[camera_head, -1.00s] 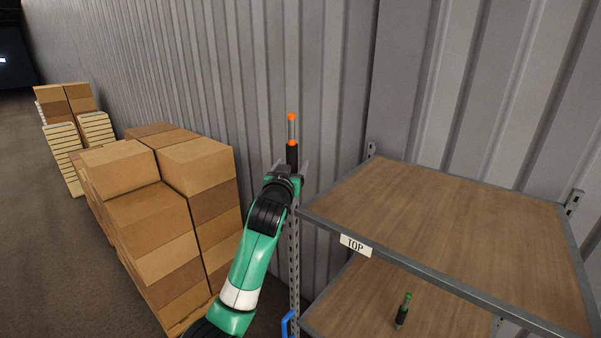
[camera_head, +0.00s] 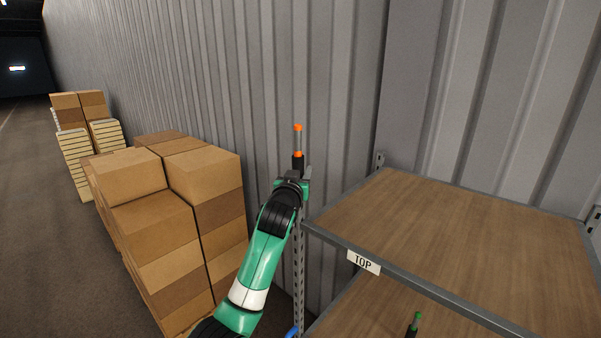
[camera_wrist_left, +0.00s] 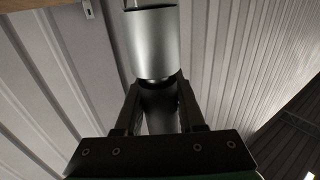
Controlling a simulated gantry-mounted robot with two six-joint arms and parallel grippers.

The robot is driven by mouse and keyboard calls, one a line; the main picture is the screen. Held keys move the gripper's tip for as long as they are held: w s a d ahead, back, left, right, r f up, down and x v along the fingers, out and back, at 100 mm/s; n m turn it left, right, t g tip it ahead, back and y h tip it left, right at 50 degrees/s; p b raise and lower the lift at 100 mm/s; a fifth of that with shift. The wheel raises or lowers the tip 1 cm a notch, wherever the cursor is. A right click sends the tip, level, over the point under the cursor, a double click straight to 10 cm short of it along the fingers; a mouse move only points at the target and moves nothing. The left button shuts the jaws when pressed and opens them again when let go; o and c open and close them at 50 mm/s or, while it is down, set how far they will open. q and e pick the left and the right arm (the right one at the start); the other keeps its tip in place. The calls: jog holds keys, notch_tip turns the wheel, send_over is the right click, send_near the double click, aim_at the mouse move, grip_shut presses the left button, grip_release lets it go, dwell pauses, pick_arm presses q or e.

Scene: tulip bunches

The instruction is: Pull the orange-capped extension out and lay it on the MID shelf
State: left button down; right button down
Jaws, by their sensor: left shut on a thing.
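The orange-capped extension (camera_head: 298,142) stands upright, with a grey metal shaft between an orange cap and an orange ring and a black part below. My left gripper (camera_head: 298,176) is shut on its black lower part, left of the shelf unit and above the level of the TOP shelf. In the left wrist view my left gripper (camera_wrist_left: 160,112) has a finger on each side of the dark part, and a wide grey cylinder (camera_wrist_left: 152,45) rises above it. A lower shelf shows below TOP; no MID label is visible. My right gripper is not in view.
A green-topped tool (camera_head: 415,325) stands on the shelf below. Stacked cartons (camera_head: 150,220) stand left of my arm. A corrugated wall (camera_head: 230,80) runs behind.

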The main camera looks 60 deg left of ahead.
aim_at(300, 153)
pick_arm(q)
jog(key=shift+r+p, duration=0.3)
jog(key=shift+r, duration=0.2)
dwell(0.6)
notch_tip(300, 153, up, 4)
jog(key=shift+r, duration=0.15)
dwell(0.7)
dwell(0.5)
